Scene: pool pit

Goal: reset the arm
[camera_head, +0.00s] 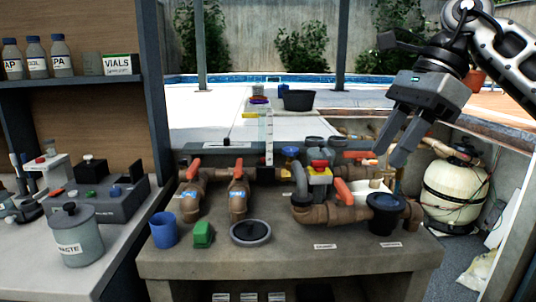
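My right arm comes in from the upper right. My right gripper (398,140) hangs over the right side of the concrete bench (290,268), its two grey fingers pointing down and a gap showing between them. It looks empty and stands above and apart from the pipes. My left gripper and arm do not show in the head view.
Brown pipes (238,198) with orange-handled valves cover the bench, with a black strainer lid (386,202) at right. A waste pot (76,238) is left; a tank (452,190) stands right.

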